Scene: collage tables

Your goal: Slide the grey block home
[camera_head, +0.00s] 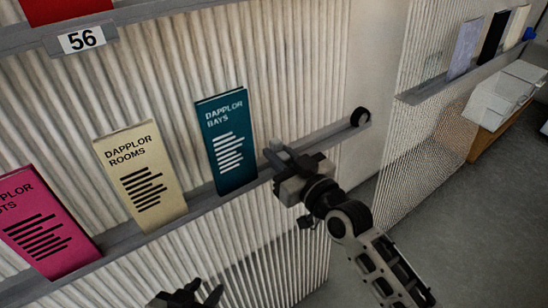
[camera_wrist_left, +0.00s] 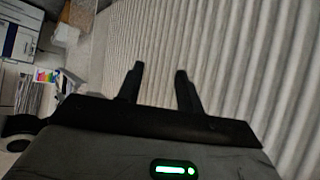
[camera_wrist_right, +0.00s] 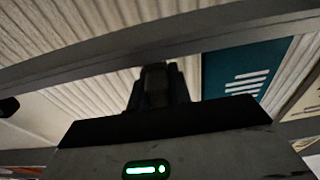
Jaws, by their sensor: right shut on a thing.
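My right gripper (camera_head: 278,160) is at the right part of a grey rail (camera_head: 335,130) along the corrugated wall, just right of the teal "Dapplor Bays" leaflet (camera_head: 228,140). In the right wrist view its fingers (camera_wrist_right: 156,72) are close together, shut on a small dark grey piece (camera_wrist_right: 155,86) at the rail, apparently the grey block; the fingers hide much of it.
A cream "Dapplor Rooms" leaflet (camera_head: 140,175) and a pink leaflet (camera_head: 45,225) stand on the rail further left. An upper shelf (camera_head: 130,17) carries a label 56 (camera_head: 82,40). Another shelf (camera_head: 465,75) is at right. Open floor (camera_head: 470,220) lies at lower right.

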